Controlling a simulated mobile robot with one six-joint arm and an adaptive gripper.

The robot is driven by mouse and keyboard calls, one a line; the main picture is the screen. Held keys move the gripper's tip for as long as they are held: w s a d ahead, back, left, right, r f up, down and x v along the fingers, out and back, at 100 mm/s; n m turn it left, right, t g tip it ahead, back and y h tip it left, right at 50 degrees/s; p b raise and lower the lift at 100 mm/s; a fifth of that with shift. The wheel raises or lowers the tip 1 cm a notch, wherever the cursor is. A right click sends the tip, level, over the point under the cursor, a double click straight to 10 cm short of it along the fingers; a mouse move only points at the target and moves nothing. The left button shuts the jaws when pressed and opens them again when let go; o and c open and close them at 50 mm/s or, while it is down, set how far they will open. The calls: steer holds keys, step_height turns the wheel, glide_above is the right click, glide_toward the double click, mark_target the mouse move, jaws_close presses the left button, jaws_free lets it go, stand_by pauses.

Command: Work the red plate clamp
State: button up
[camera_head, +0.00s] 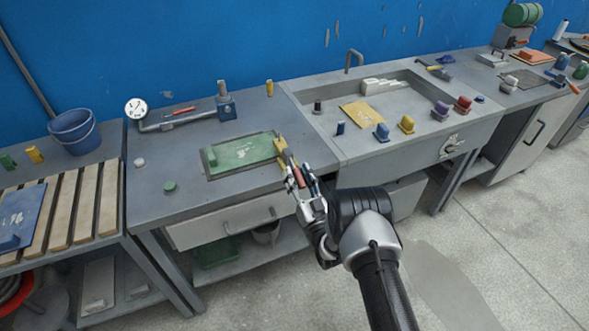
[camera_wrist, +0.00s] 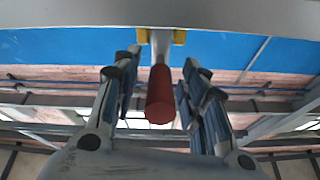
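A red cylindrical handle (camera_wrist: 160,96) lies between the two fingers of my gripper (camera_wrist: 162,72) in the wrist view. The fingers are spread, with a gap on each side of the handle. The handle runs on a grey stem to a mount with yellow parts (camera_wrist: 143,36). In the head view, my gripper (camera_head: 303,184) is at the front right of the green panel (camera_head: 240,152), by a yellow block (camera_head: 280,144) at the panel's right edge. A bit of the red handle (camera_head: 298,174) shows there; the fingers hide the rest of it.
A pressure gauge (camera_head: 136,108) with a pipe stands behind the panel. A blue bucket (camera_head: 74,130) is on the left bench. To the right is a sink-like tray (camera_head: 322,98) with blue, yellow, purple and red (camera_head: 463,104) blocks. Grey floor is open at the front right.

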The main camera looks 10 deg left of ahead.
steer(key=shift+r, duration=0.1)
steer(key=shift+c, duration=0.5)
jaws_close()
stand_by(0.3)
